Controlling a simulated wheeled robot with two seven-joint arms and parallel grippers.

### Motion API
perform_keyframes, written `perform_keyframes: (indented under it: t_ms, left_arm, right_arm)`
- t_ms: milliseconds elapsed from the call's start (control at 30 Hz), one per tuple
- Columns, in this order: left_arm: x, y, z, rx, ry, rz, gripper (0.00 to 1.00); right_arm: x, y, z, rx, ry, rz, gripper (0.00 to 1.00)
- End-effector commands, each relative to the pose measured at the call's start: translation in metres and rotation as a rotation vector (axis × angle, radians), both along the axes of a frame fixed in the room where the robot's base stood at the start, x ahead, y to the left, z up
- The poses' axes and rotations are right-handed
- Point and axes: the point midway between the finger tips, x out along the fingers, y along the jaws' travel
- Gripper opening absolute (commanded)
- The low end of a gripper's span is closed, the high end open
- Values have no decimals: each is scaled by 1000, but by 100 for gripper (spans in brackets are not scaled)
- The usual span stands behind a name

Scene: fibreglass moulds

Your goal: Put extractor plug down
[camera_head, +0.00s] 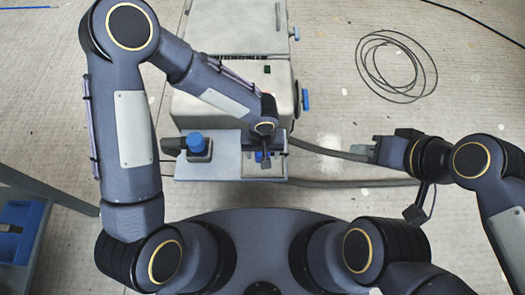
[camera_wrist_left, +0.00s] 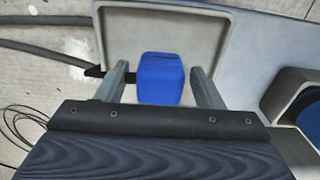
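A blue block, which looks like the extractor plug (camera_wrist_left: 162,78), is between the fingers of my left gripper (camera_wrist_left: 162,80) in the left wrist view. A narrow gap shows on each side of it, so the fingers look open around it and apart from it. Behind it is a shallow grey tray (camera_wrist_left: 170,30). In the head view my left gripper (camera_head: 263,158) points down over this tray (camera_head: 250,172), and the plug is mostly hidden. My right gripper (camera_head: 378,150) is at the right, near a dark hose (camera_head: 330,150); its fingertips are too small to read.
A grey machine (camera_head: 215,108) with a blue latch stands behind the tray. A blue-topped container (camera_head: 196,144) sits left of the tray. A coil of black cable (camera_head: 395,65) lies on the floor. A blue bin (camera_head: 18,232) is at the lower left.

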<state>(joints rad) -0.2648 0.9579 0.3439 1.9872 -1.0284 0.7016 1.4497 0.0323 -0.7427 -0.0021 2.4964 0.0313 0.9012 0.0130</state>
Motion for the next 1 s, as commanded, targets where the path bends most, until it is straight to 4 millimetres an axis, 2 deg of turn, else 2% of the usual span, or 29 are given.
perform_keyframes:
  t_ms: [233, 367, 800, 1000]
  left_arm:
    - [0, 0, 1, 0, 0, 0, 61]
    - [0, 0, 12, 0, -1, 0, 61]
    - [1, 0, 100, -1, -4, 1, 61]
    - [0, 0, 118, 0, -1, 0, 61]
  right_arm:
    - [0, 0, 0, 0, 0, 0, 36]
    - [0, 0, 6, 0, 0, 0, 36]
    - [0, 0, 40, 0, 0, 0, 36]
    - [0, 0, 46, 0, 0, 0, 36]
